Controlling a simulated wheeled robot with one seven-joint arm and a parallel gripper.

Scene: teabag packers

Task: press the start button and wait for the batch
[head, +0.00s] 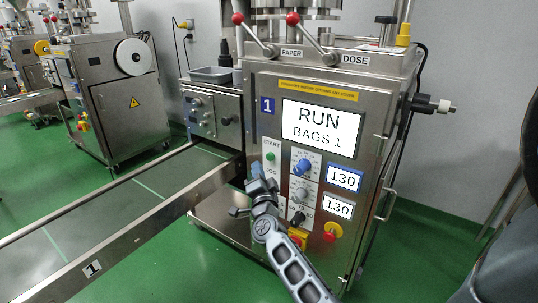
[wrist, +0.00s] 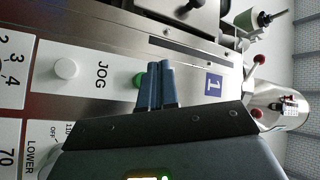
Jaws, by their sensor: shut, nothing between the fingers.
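The packing machine (head: 345,190) stands in front of me, marked with a blue 1. Its screen (head: 320,123) reads RUN and BAGS 1. The green start button (head: 270,156) is under the START label, with the JOG label below it. My gripper (head: 256,169) is shut and empty, with its tips just below the start button in the head view. In the wrist view the blue fingers (wrist: 160,66) partly cover the green button (wrist: 138,80). I cannot tell whether they touch it.
Two small displays (head: 345,178) read 130, beside a blue knob (head: 303,167). A red stop button (head: 332,231) is low on the panel. A conveyor (head: 130,205) marked 1 runs to the left. Another packing machine (head: 118,95) stands behind, with green floor between.

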